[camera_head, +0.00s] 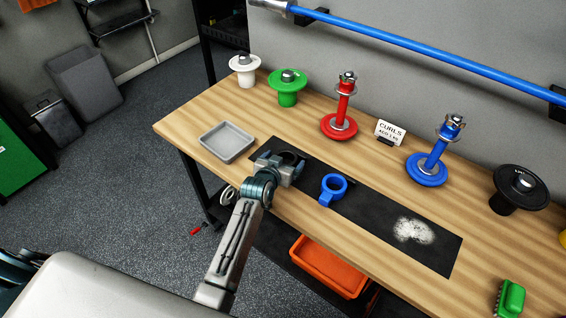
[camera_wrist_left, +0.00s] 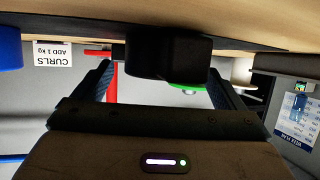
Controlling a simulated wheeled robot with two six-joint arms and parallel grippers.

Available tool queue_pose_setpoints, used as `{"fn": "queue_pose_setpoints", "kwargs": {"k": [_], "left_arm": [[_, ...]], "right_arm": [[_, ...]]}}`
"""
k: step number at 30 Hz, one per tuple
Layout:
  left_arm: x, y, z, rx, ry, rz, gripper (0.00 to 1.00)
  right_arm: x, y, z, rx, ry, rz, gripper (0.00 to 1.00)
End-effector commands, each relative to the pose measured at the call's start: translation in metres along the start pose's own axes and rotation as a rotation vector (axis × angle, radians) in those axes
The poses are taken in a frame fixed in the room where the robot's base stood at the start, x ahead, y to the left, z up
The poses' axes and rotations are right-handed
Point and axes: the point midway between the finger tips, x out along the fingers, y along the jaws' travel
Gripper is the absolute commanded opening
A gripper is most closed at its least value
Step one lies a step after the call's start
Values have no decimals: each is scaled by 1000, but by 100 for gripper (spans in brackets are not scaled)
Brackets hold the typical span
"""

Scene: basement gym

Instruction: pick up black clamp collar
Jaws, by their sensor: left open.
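The black clamp collar (camera_head: 291,156) lies on the dark mat (camera_head: 375,213) near its left end, partly hidden by my left gripper (camera_head: 284,168). In the left wrist view, which is upside down, the black collar (camera_wrist_left: 168,55) shows as a dark block ahead, between the two fingers of my left gripper (camera_wrist_left: 162,72). The fingers are apart, one to each side of it; I cannot tell whether either touches it. My right gripper is not in view.
A blue clamp collar (camera_head: 333,188) lies on the mat to the right, near a white powder patch (camera_head: 413,230). A grey tray (camera_head: 227,141) sits left. A red stand (camera_head: 340,125), a blue stand (camera_head: 428,168) and a curls sign (camera_head: 390,132) stand behind.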

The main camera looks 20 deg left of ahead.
Motion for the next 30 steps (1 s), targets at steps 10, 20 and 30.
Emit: {"fn": "queue_pose_setpoints", "kwargs": {"k": [10, 20, 30], "left_arm": [[0, 0, 0, 0, 0, 0, 53], [0, 0, -1, 0, 1, 0, 38], [-9, 0, -25, 1, 7, 0, 38]], "right_arm": [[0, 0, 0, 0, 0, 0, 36], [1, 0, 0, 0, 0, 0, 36], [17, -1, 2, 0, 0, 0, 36]]}}
